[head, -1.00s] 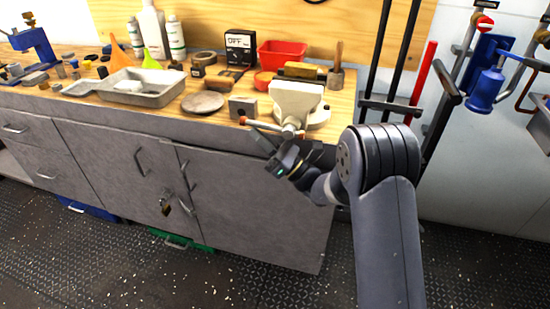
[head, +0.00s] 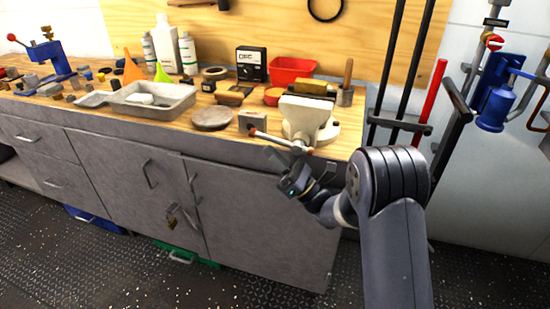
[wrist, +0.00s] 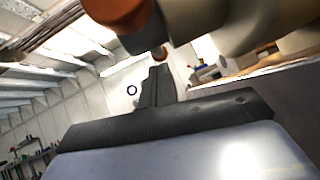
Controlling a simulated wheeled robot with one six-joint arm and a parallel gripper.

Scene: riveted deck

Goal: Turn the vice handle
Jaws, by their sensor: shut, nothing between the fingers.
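The vice (head: 304,118) is cream-coloured and stands at the front right edge of the wooden bench. Its handle (head: 277,141) is a thin grey bar with red-orange end knobs, sloping down to the right across the vice's front. My gripper (head: 283,161) is shut and empty, just below the handle in front of the cabinet. In the wrist view, my dark gripper finger (wrist: 157,88) points up toward a large blurred red-orange knob (wrist: 118,12) and the cream vice body (wrist: 215,22). I cannot tell whether the gripper touches the handle.
A small grey block (head: 252,121) and a round disc (head: 212,118) lie left of the vice. A grey tray (head: 152,108), a red bin (head: 291,70) and bottles stand on the bench. Long bars and clamps hang at the right. The cabinet front (head: 262,215) is close below my gripper.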

